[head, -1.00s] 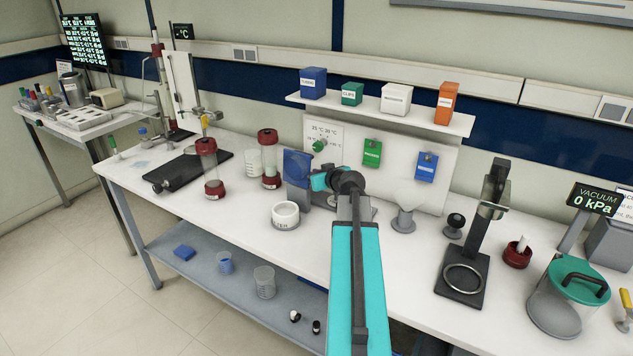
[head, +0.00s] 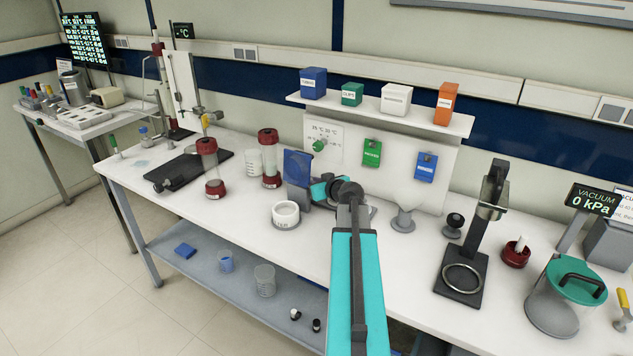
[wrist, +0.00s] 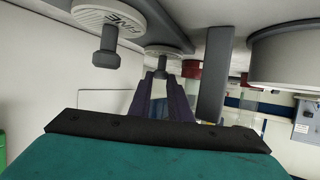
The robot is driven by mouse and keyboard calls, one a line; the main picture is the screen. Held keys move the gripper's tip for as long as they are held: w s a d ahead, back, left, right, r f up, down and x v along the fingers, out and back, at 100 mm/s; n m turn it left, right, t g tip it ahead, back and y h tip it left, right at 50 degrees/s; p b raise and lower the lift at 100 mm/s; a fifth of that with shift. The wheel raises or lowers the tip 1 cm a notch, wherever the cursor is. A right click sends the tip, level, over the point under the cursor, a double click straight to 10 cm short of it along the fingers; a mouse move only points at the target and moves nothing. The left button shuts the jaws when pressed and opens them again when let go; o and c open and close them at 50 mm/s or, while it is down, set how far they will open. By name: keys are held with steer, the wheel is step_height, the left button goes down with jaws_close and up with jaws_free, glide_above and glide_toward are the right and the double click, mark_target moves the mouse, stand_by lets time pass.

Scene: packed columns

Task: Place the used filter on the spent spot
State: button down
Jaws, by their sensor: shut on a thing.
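My gripper (wrist: 165,95) is shut on the grey stem of a pale, round, ribbed filter (wrist: 163,50) in the wrist view. A second pale disc (wrist: 105,22), marked FINE, with its own grey stem, is to the left of it and apart from my fingers. In the head view my gripper (head: 322,190) is low over the middle of the bench, right of a blue panel, and the held filter is hidden there. A white round dish (head: 286,215) with a partly legible label stands left of my gripper. I cannot make out the spent spot.
Two red-capped columns (head: 208,165) (head: 268,160) and a beaker (head: 254,162) stand to the left. The blue panel (head: 297,167) is close to my gripper. A grey stand (head: 403,220) and a black press (head: 462,275) are to the right. The front-left bench is clear.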

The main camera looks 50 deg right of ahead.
steer(key=shift+f, duration=0.15)
steer(key=c, duration=1.9)
jaws_free()
steer(key=shift+r, duration=0.2)
steer(key=shift+s+a+r, duration=0.15)
steer(key=shift+s+a, duration=0.05)
steer(key=shift+s, duration=0.3)
steer(key=b+v, duration=0.2)
steer(key=v, duration=0.8)
steer(key=shift+s+d+r+b, duration=0.15)
steer(key=shift+s+r+b, duration=0.05)
steer(key=shift+r+b, duration=0.15)
